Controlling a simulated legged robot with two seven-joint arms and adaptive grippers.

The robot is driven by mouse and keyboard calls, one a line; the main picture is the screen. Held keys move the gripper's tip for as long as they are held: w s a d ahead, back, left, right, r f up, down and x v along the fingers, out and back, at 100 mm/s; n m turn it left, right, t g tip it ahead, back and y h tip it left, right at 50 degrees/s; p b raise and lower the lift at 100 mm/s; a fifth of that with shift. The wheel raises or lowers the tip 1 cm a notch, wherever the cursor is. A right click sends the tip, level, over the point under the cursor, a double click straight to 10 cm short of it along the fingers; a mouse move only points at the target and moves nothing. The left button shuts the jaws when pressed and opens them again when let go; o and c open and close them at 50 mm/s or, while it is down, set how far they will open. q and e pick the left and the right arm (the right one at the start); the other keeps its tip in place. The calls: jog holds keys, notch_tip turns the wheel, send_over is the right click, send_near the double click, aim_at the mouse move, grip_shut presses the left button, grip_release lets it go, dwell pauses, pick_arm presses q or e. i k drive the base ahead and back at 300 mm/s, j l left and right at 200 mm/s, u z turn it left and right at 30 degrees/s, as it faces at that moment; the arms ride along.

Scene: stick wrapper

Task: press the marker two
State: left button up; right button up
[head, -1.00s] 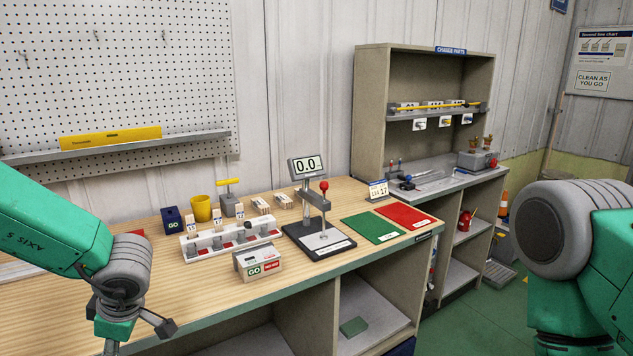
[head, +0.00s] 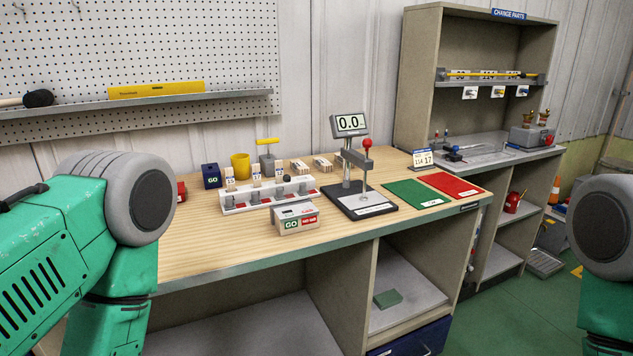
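A white rack (head: 240,209) on the wooden bench holds a row of upright grey pieces with small white tags and red patches. The tags are too small to read, so I cannot tell which piece is marker two. One black knob (head: 288,178) stands near the rack's right end. Right of it is a press stand with a red ball handle (head: 367,143), a dark base (head: 345,199) and a display (head: 350,123) reading 0.0. Only links of my two arms show, at the left and right edges. Both grippers are out of view.
A box with GO and red labels (head: 297,220) sits in front of the rack. Behind are a blue GO box (head: 211,176), a yellow cup (head: 240,166) and a yellow-handled tool (head: 267,158). Green (head: 416,193) and red (head: 451,184) mats lie right.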

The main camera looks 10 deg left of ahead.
aim_at(255, 200)
jog(key=i+l, duration=0.2)
jog(key=i, duration=0.2)
jog(key=i+l, duration=0.2)
jog(key=i, duration=0.25)
